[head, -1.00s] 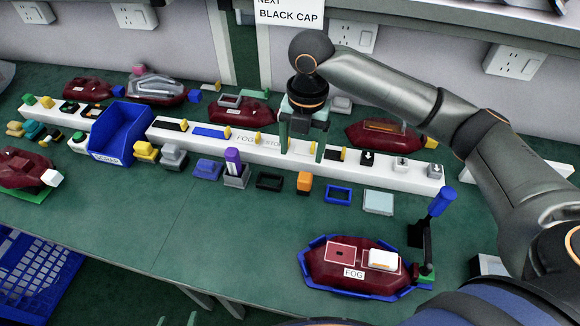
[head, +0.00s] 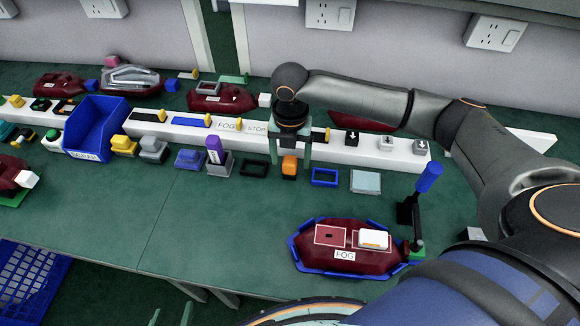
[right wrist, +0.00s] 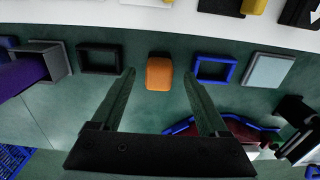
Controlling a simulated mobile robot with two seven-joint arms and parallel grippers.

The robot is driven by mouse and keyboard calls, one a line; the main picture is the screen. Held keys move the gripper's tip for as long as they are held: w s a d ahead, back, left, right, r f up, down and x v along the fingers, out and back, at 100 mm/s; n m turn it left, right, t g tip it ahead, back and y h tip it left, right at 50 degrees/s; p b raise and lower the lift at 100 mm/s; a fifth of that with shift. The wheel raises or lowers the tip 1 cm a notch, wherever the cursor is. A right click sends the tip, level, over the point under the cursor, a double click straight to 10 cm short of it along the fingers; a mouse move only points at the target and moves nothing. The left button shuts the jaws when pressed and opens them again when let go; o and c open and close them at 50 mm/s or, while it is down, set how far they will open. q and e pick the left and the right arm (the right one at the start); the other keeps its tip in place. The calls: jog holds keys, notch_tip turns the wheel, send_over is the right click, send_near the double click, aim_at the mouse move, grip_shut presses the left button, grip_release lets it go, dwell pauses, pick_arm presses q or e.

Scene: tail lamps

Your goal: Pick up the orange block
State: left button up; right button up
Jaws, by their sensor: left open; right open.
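The orange block (head: 289,167) sits on the green table in front of the white rail, between a black frame (head: 254,169) and a blue frame (head: 324,177). My right gripper (head: 290,160) is open and points down at the block, with one finger on each side of it in the head view. In the right wrist view the orange block (right wrist: 159,73) lies between the two open fingertips (right wrist: 158,75), with a gap on both sides. Whether the fingertips are at the block's height is hard to tell. My left gripper (head: 171,316) shows only its fingertips, apart, at the bottom edge.
The white rail (head: 350,152) runs close behind the block. A purple-topped part in a grey holder (head: 217,160) stands to the left, and a pale square (head: 365,182) to the right. A dark red lamp marked FOG (head: 344,268) lies in a blue cradle in front.

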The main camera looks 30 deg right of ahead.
jog(key=shift+f, duration=0.65)
grip_shut()
